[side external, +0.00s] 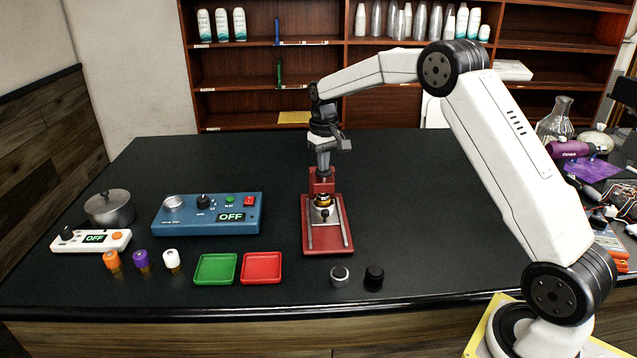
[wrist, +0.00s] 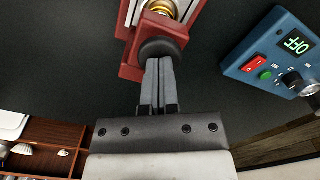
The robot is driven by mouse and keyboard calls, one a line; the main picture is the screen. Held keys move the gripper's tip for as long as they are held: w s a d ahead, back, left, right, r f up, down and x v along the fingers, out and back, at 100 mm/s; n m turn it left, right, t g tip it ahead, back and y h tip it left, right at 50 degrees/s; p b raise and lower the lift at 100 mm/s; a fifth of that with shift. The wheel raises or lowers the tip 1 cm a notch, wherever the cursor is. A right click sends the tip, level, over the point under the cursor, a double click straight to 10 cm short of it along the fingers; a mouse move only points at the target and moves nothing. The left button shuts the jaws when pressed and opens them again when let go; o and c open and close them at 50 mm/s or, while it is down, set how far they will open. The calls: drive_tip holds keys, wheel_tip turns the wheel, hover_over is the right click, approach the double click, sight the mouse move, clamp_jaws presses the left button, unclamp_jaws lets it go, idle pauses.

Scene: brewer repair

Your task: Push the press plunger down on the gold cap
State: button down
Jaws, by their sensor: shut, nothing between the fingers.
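The red press (side external: 308,245) stands on the dark table in the middle of the side view. The gold cap (side external: 321,197) sits in it, with dark and silver parts around it. In the wrist view the gold cap (wrist: 168,8) is cut off by the top edge. A round black knob (wrist: 163,48), which looks like the plunger's, shows between the cap and my fingers. My gripper (wrist: 160,62) is shut and empty, pointing down, its fingertips at the knob's edge in that view. I cannot tell whether they touch. In the side view my gripper (side external: 323,176) is over the press's back end.
A blue control box (side external: 180,222) reading OFF stands left of the press. Green (side external: 215,268) and red (side external: 261,267) trays lie at front left. A silver knob (side external: 340,275) and a black knob (side external: 374,277) stand in front of the press. The table right of the press is clear.

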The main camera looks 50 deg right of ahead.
drive_tip(key=shift+f, duration=0.25)
drive_tip(key=shift+r, duration=2.75)
drive_tip(key=shift+r, duration=0.15)
drive_tip(key=shift+r, duration=2.85)
drive_tip(key=shift+a, duration=0.1)
drive_tip(key=s+a+f+n+t, duration=0.1)
drive_tip(key=s+a+f, duration=0.4)
drive_tip(key=s, duration=0.3)
drive_tip(key=s+a+f+n, duration=0.1)
drive_tip(key=s+a+f, duration=0.4)
drive_tip(key=s, duration=0.4)
drive_tip(key=s+a+f+n+t, duration=0.1)
drive_tip(key=s+a+f, duration=0.4)
drive_tip(key=s, duration=0.4)
drive_tip(key=shift+a+f+t, duration=0.2)
drive_tip(key=shift+t, duration=0.1)
